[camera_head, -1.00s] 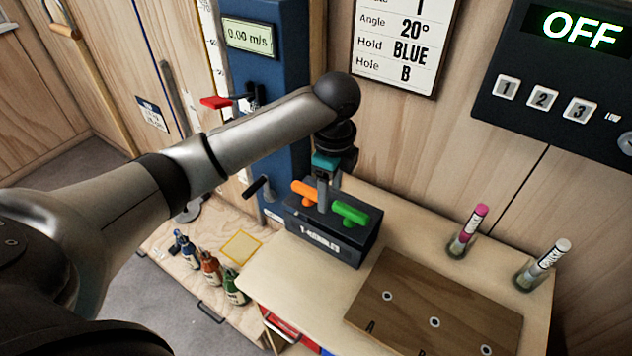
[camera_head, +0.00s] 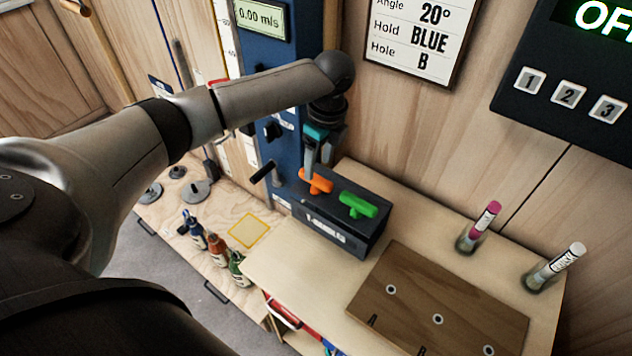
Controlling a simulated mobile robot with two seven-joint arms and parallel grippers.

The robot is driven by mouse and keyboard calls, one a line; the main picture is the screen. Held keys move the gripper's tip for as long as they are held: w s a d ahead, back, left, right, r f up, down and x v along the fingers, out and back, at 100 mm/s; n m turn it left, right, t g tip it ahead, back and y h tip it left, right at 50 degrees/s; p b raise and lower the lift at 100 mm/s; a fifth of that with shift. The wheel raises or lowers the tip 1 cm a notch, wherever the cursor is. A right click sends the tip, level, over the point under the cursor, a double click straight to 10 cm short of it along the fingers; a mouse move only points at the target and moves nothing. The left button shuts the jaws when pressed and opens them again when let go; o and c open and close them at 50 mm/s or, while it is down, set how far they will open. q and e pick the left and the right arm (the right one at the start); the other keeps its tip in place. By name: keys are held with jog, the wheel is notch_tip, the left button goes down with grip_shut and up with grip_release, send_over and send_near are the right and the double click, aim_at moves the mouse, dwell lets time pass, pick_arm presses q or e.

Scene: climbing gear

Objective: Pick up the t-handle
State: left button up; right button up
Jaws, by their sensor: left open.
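An orange T-handle (camera_head: 316,182) and a green T-handle (camera_head: 358,205) stand in the top of a black box (camera_head: 336,238) with white lettering on its front. The box sits at the back of the wooden bench. My left gripper (camera_head: 311,172) points down at the orange T-handle, its fingers at or just above that handle's left part. It is open; whether it touches the handle I cannot tell. The green handle is clear of the gripper. My right gripper is not in view.
A brown board (camera_head: 437,310) with lettered holes lies at the bench front. Two markers stand in glasses, a pink-capped one (camera_head: 487,216) and a white-capped one (camera_head: 562,262). Small bottles (camera_head: 218,248) stand on the lower surface at left. A blue column (camera_head: 272,150) rises behind my arm.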

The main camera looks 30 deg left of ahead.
aim_at(316, 176)
pick_arm(q)
jog(key=shift+s+a+f, duration=0.1)
jog(key=shift+a+f, duration=0.05)
jog(key=shift+f, duration=1.25)
jog(key=shift+a+f, duration=0.1)
jog(key=shift+f, duration=1.25)
jog(key=shift+c, duration=0.2)
grip_shut()
